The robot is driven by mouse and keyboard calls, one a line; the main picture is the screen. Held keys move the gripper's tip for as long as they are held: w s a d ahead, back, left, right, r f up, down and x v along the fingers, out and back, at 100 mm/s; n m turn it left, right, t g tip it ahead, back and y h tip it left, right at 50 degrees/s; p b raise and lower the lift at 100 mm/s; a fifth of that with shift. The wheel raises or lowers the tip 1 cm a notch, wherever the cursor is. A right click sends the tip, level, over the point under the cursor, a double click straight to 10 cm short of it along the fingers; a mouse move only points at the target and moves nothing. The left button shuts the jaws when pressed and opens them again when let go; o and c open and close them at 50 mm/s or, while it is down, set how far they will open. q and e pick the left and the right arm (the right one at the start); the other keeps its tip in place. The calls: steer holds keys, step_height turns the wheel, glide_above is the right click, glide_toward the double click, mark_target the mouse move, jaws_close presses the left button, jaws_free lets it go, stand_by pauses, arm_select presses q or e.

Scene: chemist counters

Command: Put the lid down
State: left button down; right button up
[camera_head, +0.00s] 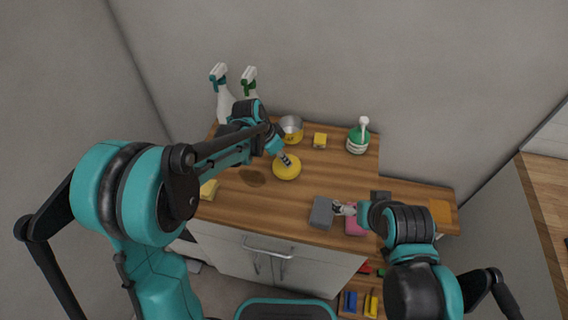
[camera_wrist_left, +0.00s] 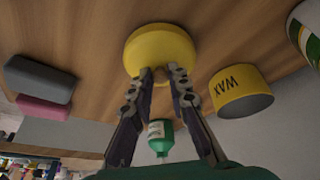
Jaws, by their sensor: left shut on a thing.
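The yellow round lid (camera_head: 287,168) is held by my left gripper (camera_head: 285,158) over the middle of the wooden counter. In the left wrist view the lid (camera_wrist_left: 160,48) sits between the fingertips of my left gripper (camera_wrist_left: 162,72), which are shut on it. Whether the lid touches the counter is hard to tell. An open tin with a yellow band (camera_head: 291,130) stands behind the lid; in the left wrist view its band (camera_wrist_left: 241,92) reads "WAX". My right gripper (camera_head: 342,208) is by the grey and pink blocks at the front right; its finger opening is too small to judge.
Two spray bottles (camera_head: 221,95) stand at the back left, and a green and white bottle (camera_head: 358,138) at the back right. A grey block (camera_head: 322,212) and a pink one (camera_head: 355,222) lie near the front edge. The counter right of the lid is clear.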

arm_select(q)
step_height(320, 180, down, 2)
steer(key=shift+f, duration=0.1)
steer(key=c, duration=1.9)
jaws_free()
steer(key=shift+f+b, duration=0.1)
steer(key=shift+b, duration=0.25)
steer(key=o, duration=0.4)
steer(key=shift+o, duration=0.2)
